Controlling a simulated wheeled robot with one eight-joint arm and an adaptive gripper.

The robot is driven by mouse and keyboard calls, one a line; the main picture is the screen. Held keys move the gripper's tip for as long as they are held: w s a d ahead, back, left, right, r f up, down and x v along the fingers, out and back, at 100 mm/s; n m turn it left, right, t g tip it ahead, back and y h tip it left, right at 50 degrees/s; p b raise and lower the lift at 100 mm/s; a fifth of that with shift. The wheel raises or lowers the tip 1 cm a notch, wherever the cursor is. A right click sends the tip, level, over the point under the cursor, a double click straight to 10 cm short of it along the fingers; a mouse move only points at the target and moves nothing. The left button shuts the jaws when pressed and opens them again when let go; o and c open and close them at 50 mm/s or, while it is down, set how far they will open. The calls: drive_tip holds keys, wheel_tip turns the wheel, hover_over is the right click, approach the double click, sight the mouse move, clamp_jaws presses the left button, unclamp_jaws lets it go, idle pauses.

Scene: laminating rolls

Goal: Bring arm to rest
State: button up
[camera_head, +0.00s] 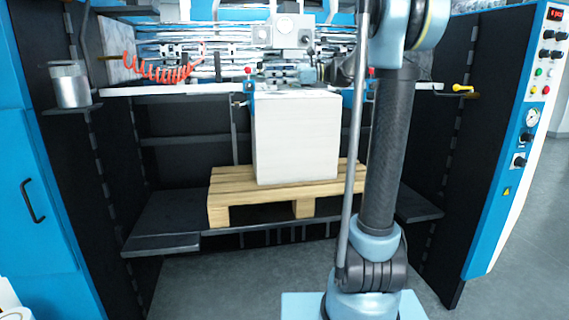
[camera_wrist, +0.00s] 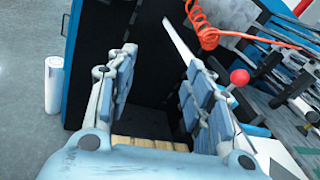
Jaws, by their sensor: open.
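My arm stands upright at centre right in the head view, in front of the machine. My gripper is not clearly visible there; the arm's upper part leaves the top of the picture. In the wrist view my gripper (camera_wrist: 160,95) is open, its two blue-grey padded fingers spread apart with nothing between them. Beyond the fingers lie the dark machine bay and part of the wooden pallet (camera_wrist: 148,143). In the head view the pallet (camera_head: 232,184) carries a tall white stack (camera_head: 297,137).
The machine's white ledge (camera_head: 185,88) runs behind the stack. A red coiled hose (camera_head: 155,70) hangs at the left, and a metal can (camera_head: 69,85) sits on a side shelf. A control panel (camera_head: 536,120) stands at right. A white roll (camera_wrist: 54,85) stands on the floor.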

drive_tip(key=s+d+f+n+t+h, duration=0.1)
drive_tip(key=s+d+f+n+h, duration=0.25)
drive_tip(key=s+f, duration=0.65)
drive_tip(key=s+d+f+n+h, duration=0.3)
drive_tip(key=s+f+h, duration=0.2)
drive_tip(key=s+f, duration=0.5)
drive_tip(key=s+d+f+n+h, duration=0.3)
drive_tip(key=s+d+f, duration=0.1)
drive_tip(key=f, duration=0.3)
drive_tip(key=s+d+f+n+h, duration=0.2)
drive_tip(key=s+d+f, duration=0.3)
drive_tip(key=f, duration=0.3)
drive_tip(key=s+d+f+n+t+h, duration=0.1)
drive_tip(key=s+d+f+n+h, duration=0.2)
drive_tip(key=d+f, duration=0.4)
drive_tip(key=shift+s+f+n+h, duration=0.2)
drive_tip(key=shift+s+n+h, duration=0.2)
drive_tip(key=shift+s, duration=0.65)
drive_tip(key=shift+s+d+f, duration=0.15)
drive_tip(key=shift+d+f, duration=0.05)
drive_tip(key=shift+d, duration=0.1)
drive_tip(key=c, duration=0.3)
